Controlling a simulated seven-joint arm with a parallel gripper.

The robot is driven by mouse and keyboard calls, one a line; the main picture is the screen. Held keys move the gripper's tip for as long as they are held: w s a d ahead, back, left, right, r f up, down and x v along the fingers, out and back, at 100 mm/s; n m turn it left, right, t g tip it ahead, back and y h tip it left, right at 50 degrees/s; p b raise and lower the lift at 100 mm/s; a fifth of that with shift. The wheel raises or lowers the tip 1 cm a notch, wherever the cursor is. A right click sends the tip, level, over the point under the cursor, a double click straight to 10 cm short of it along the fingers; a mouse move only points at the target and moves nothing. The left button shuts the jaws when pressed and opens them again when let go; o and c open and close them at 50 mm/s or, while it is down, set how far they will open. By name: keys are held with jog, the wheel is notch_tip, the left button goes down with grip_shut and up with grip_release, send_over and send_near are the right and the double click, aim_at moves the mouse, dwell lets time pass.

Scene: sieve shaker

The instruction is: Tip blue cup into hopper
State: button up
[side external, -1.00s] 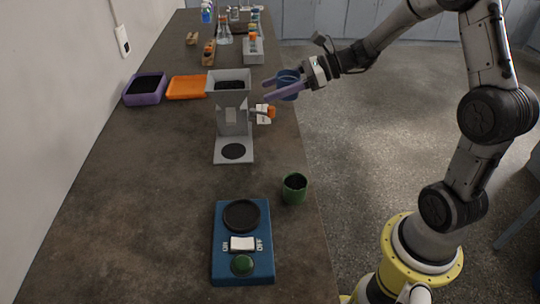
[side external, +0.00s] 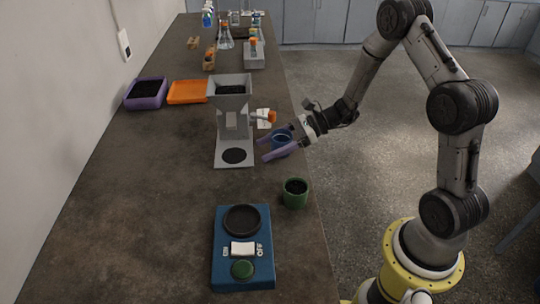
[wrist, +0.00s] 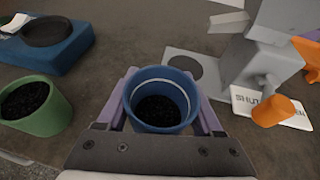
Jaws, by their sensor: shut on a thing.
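The blue cup (side external: 281,146) is upright between the purple fingers of my gripper (side external: 264,149), which is shut on it. In the wrist view the blue cup (wrist: 160,118) has dark granules inside. The cup is low near the table's right edge; I cannot tell whether it touches the table. The grey hopper (side external: 233,120) stands to the left of the cup and farther back, apart from it. Dark granules show in its open top. In the wrist view the hopper (wrist: 262,62) is at the upper right, with its top cut off.
A green cup (side external: 295,200) with dark granules and a blue scale (side external: 227,270) are nearer the camera. An orange valve handle (side external: 271,117) sticks out of the hopper's right side. A purple tray (side external: 133,101) and an orange tray (side external: 188,98) lie left of the hopper. The front left table is clear.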

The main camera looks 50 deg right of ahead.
notch_tip(320, 180, up, 4)
jog(key=shift+r, duration=0.1)
jog(key=shift+w, duration=0.1)
